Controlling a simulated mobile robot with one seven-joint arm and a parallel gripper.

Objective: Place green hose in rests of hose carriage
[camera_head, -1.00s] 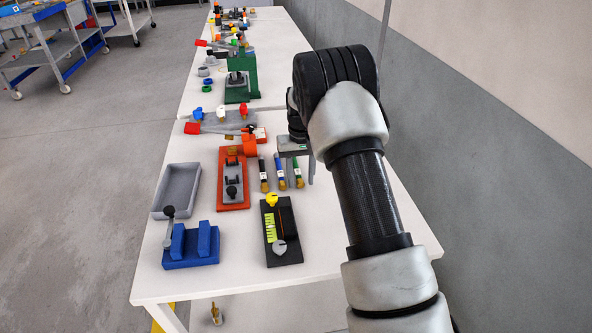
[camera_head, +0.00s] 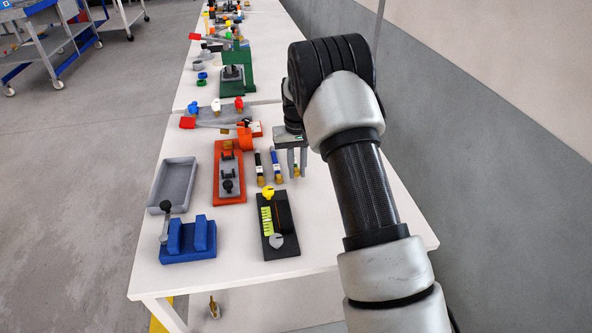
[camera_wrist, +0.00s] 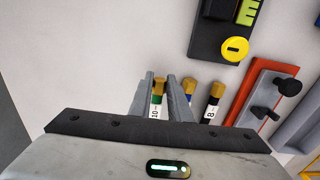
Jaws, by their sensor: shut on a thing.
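The green hose (camera_wrist: 156,100) has a brass-coloured tip, a green band and a white label. It lies between the two fingers of my gripper (camera_wrist: 161,92) in the wrist view. In the head view, my gripper (camera_head: 297,170) is shut on the green hose, with its brass tip (camera_head: 295,172) showing between the fingers at table height. The likely hose carriage is the grey plate with black rests (camera_head: 229,172) on a red-orange base (camera_head: 231,198), left of the gripper. Part of it shows at the right of the wrist view (camera_wrist: 266,104). The rests hold no hose that I can see.
Blue-banded (camera_head: 278,170) and black-and-white (camera_head: 261,172) hoses lie just left of my gripper. A black block with a yellow knob (camera_head: 275,240) stands in front. A grey tray (camera_head: 160,205) and a blue block (camera_head: 187,255) are farther left. Table right of the gripper is clear.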

